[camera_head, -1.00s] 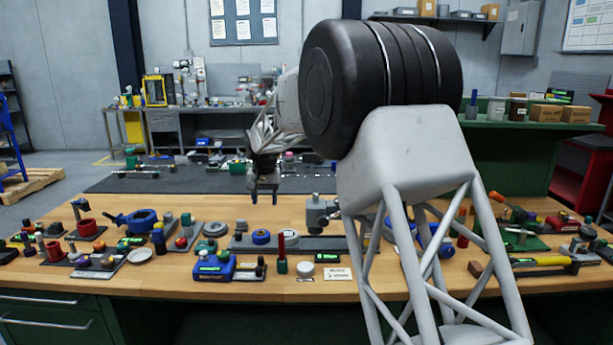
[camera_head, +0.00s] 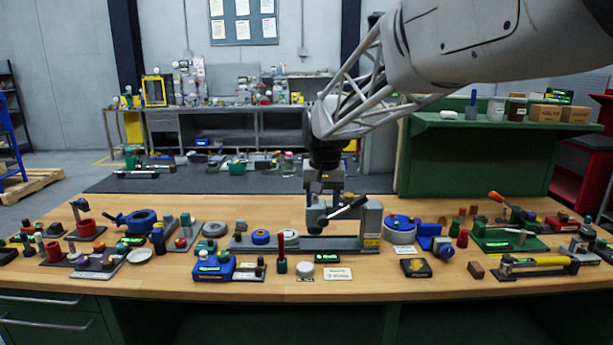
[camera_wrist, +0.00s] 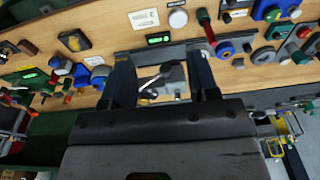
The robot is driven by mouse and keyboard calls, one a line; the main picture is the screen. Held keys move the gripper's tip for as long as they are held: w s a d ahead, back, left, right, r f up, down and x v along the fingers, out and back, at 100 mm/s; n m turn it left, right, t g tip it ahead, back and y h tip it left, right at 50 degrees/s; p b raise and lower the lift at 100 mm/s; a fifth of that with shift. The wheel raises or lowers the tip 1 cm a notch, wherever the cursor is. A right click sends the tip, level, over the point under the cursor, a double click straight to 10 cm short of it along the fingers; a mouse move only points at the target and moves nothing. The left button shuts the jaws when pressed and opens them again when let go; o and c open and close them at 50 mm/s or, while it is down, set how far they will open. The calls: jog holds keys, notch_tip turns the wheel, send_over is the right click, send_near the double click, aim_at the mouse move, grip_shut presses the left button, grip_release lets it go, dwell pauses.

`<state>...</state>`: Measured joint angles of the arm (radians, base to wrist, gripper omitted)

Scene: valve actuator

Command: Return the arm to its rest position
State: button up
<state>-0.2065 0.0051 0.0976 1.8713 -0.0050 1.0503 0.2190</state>
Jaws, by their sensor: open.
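My gripper (camera_head: 324,188) hangs from my arm over the middle of the bench, pointing down, just above and behind the grey valve unit (camera_head: 345,217). In the wrist view its two dark fingers (camera_wrist: 160,85) are spread apart, with nothing held between them. The lever also shows between the fingers in the wrist view (camera_wrist: 148,84). I cannot tell whether the gripper touches the unit.
The wooden bench (camera_head: 130,285) is crowded. A blue round part (camera_head: 400,225) is right of the valve. A green shelf (camera_head: 480,122) rises at the back right.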

jog(key=s+d, duration=0.5)
jog(key=s, duration=0.6)
jog(key=s+d, duration=0.5)
jog(key=s, duration=0.5)
jog(key=s+d+f, duration=0.2)
jog(key=s+f, duration=0.2)
jog(key=s, duration=0.5)
jog(key=s+d+f+t, duration=0.1)
jog(key=s+d+f, duration=0.1)
jog(key=s, duration=0.7)
jog(key=shift+d+f, duration=0.35)
jog(key=shift+f, duration=0.55)
jog(key=shift+w, duration=0.1)
